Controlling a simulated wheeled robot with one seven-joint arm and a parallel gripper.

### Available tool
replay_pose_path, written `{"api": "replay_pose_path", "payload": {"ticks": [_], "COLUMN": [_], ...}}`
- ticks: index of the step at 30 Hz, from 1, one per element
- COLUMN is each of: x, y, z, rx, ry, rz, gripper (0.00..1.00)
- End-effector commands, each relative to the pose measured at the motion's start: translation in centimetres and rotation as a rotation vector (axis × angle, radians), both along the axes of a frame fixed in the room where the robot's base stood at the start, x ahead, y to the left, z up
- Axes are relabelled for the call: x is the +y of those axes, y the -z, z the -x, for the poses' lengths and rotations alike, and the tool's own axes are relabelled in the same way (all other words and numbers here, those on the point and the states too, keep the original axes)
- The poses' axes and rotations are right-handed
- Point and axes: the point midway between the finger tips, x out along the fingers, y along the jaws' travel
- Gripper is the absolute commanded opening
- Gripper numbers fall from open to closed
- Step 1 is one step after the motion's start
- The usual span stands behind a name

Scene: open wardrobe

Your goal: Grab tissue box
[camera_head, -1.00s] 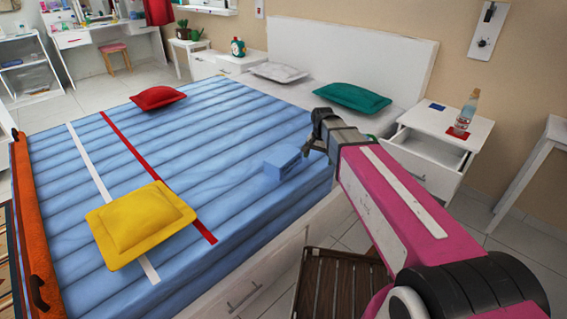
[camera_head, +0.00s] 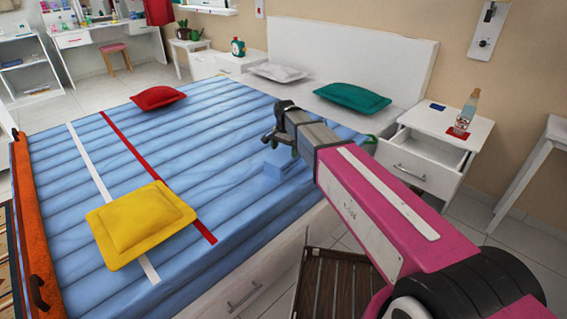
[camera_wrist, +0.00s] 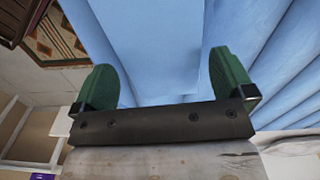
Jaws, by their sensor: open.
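The tissue box (camera_head: 275,167) is a small light-blue box on the blue bed, near the bed's right edge in the head view. My gripper (camera_head: 281,142) is over it, pointing down, and its arm hides part of the box. In the wrist view my gripper (camera_wrist: 162,82) has its two green fingers wide apart. A smooth light-blue surface (camera_wrist: 150,45) fills the space between them; it looks like the tissue box, close up. I cannot tell whether the fingers touch it. Nothing is gripped.
The bed (camera_head: 190,160) carries a yellow cushion (camera_head: 140,218), a red cushion (camera_head: 158,97) and a green cushion (camera_head: 352,96). A nightstand (camera_head: 430,160) with a bottle (camera_head: 468,110) stands to the right, its drawer open. A brown slatted item (camera_head: 338,285) is below the bed's side.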

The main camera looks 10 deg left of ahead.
Motion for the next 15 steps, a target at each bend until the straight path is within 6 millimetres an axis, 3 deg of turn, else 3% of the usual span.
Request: {"api": "replay_pose_path", "payload": {"ticks": [5,15], "x": [0.1,0.3], "y": [0.9,5.1], "z": [0.2,0.7], "rx": [0.0,0.0], "ry": [-0.001,-0.001], "rz": [0.001,0.0], "gripper": [1.0,1.0]}}
